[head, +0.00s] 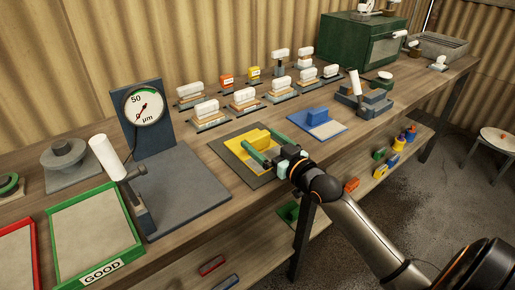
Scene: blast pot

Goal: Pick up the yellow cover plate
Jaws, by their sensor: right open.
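The yellow cover plate (236,149) lies on a dark mat (270,178) near the front edge of the workbench. It has a raised yellow block on top. My right gripper (267,148) is over its right side, with its green-tipped fingers apart on either side of the raised block's near end. I cannot tell whether the fingers touch the plate. The gripper partly hides the plate's right side. My left gripper is not in view.
A blue plate (318,120) lies to the right. A dial gauge stand (150,140) and a green tray marked GOOD (97,275) stand left. Several white-topped blocks (244,97) line the back. A green box (350,42) stands at the back right. Free bench shows around the mat.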

